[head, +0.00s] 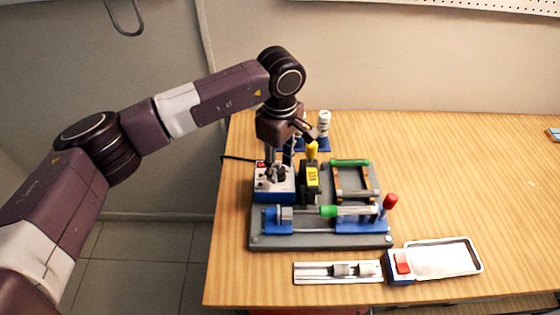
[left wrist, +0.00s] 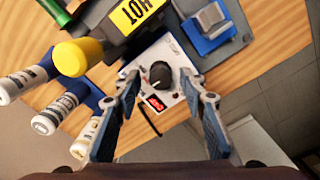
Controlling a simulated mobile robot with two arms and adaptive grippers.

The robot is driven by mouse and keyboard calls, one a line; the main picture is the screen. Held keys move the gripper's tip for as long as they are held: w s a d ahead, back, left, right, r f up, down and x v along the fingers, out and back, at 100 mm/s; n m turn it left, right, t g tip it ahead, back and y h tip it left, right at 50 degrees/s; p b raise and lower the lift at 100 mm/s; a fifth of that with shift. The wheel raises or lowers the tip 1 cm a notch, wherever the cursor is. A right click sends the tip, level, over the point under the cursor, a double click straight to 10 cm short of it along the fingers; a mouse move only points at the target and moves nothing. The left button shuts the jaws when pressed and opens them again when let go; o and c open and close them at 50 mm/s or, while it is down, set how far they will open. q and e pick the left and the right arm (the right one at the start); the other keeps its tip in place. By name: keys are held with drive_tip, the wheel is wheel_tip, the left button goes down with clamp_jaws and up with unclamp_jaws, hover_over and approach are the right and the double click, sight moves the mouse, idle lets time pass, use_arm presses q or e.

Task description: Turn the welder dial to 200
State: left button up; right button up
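The welder control box (head: 287,189), white on top with a blue body, stands at the back left of the dark fixture plate. In the left wrist view its white face (left wrist: 140,63) carries a round black dial (left wrist: 161,74) and a small red display (left wrist: 155,103), whose digits I cannot read. My left gripper (head: 276,166) points down over the box. In the left wrist view its fingers (left wrist: 159,84) are open, one on each side of the dial, with visible gaps to it. The dial is mostly hidden in the head view. My right gripper is not in view.
A black block with a yellow HOT label (head: 312,177) and yellow top stands right of the box. A blue clamp (head: 277,218) and red-knobbed lever (head: 390,202) are in front. Bottles (head: 324,122) stand behind. The table's right side is largely clear.

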use_arm(q)
drive_tip(key=shift+f, duration=0.1)
clamp_jaws()
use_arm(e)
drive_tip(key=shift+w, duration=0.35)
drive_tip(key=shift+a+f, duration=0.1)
